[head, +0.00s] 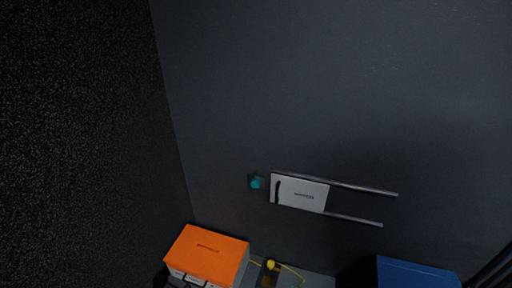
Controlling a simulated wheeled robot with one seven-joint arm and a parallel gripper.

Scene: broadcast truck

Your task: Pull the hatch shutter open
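The hatch shutter (312,196) is a small light grey panel with a dark label, set on the dark wall. It sits at the left end of two parallel metal rails, an upper rail (360,188) and a lower rail (354,219). A dark upright handle (277,191) is near its left edge. The rails run on to the right of the panel over bare wall. My gripper is not in the head view.
A teal knob (256,182) is on the wall left of the shutter. Below stand an orange box (207,255) at left and a blue box (416,273) at right. A yellow item with a cord (271,265) lies between them. A dark speckled wall (80,130) fills the left.

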